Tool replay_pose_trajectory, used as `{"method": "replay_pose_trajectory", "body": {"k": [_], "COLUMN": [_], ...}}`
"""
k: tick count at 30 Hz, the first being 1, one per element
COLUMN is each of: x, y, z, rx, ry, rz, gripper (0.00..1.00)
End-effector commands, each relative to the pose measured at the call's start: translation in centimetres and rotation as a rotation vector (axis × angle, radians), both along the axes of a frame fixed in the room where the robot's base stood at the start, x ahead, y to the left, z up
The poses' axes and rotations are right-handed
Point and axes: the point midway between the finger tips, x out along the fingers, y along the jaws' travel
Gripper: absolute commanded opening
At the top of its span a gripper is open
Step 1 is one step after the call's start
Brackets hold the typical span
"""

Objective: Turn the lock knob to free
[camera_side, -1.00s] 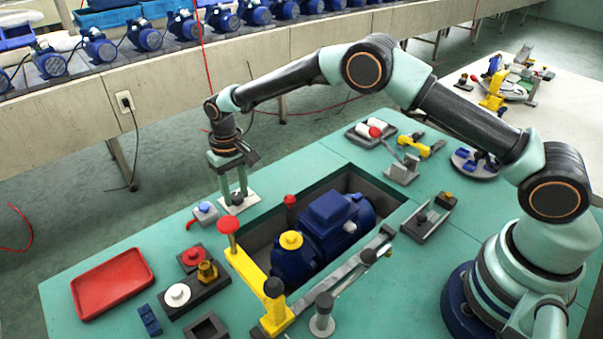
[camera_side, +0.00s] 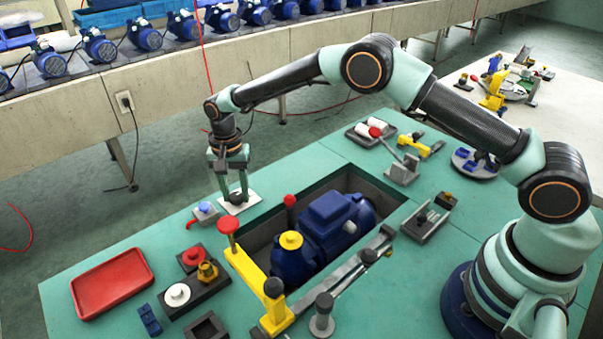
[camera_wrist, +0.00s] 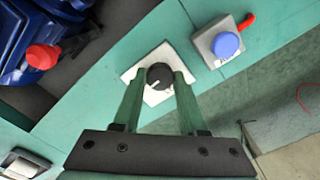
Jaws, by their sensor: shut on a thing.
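The lock knob (camera_wrist: 159,76) is a black round knob with a white pointer line, set on a white square plate (camera_wrist: 137,74). In the wrist view the pointer slants down and to the left. My gripper (camera_wrist: 157,82) has its two green fingers on either side of the knob and is shut on it. In the side view my gripper (camera_side: 237,196) points straight down over the white plate (camera_side: 226,206) near the bench's far edge. The knob is mostly hidden there between the fingers. Any markings on the plate are too small to read.
A grey box with a blue button (camera_wrist: 226,45) and a red lever stands close beside the plate. The blue pump (camera_side: 325,235) sits in a recess, with a red-topped yellow clamp (camera_side: 255,275) in front. A red tray (camera_side: 113,283) lies at left.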

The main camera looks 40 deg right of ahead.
Motion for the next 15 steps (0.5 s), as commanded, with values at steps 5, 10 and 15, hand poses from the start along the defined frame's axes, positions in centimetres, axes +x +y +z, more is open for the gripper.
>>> {"method": "replay_pose_trajectory", "body": {"k": [5,10,15], "x": [0.17,0.17,0.17], "y": [-0.09,-0.11,-0.12], "z": [0.19,0.20,0.20], "rx": [0.002,0.002,0.002], "ry": [-0.004,-0.004,-0.004], "rz": [-0.040,-0.052,-0.053], "gripper": [0.00,0.00,0.00]}}
